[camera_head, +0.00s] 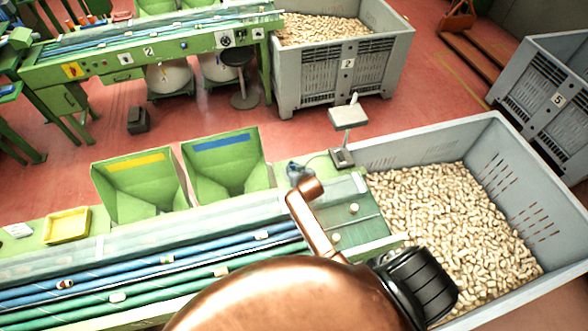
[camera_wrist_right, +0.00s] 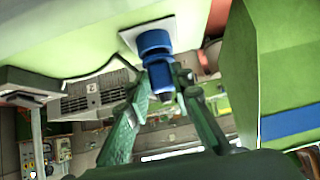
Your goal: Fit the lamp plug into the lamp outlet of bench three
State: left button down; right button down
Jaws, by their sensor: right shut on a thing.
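The blue lamp plug (camera_wrist_right: 160,76) is between the green fingertips of my right gripper (camera_wrist_right: 166,88), which is shut on it. The lamp outlet (camera_wrist_right: 154,41) is a round blue socket on a white plate, directly beyond the plug in the right wrist view. Plug and outlet line up closely and look nearly touching; I cannot tell whether the plug is inside. In the head view the outlet area is small and blue-grey beside the lamp (camera_head: 348,117), partly hidden by my copper right arm. My left gripper is not in view.
Two green hoppers (camera_head: 222,168) stand beside the outlet on the bench; the blue-striped one is nearer it. A large grey crate (camera_head: 497,125) of corks adjoins the bench end. A yellow tray (camera_head: 67,226) sits at left. A thin cable (camera_wrist_right: 92,75) runs near the outlet.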

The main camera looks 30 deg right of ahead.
jog(key=shift+f, duration=0.2)
jog(key=c, duration=1.6)
grip_release()
jog(key=shift+s, duration=0.1)
jog(key=v, duration=1.1)
jog(key=shift+s+a+r, duration=0.1)
jog(key=shift+s+r, duration=0.15)
jog(key=shift+r, duration=0.05)
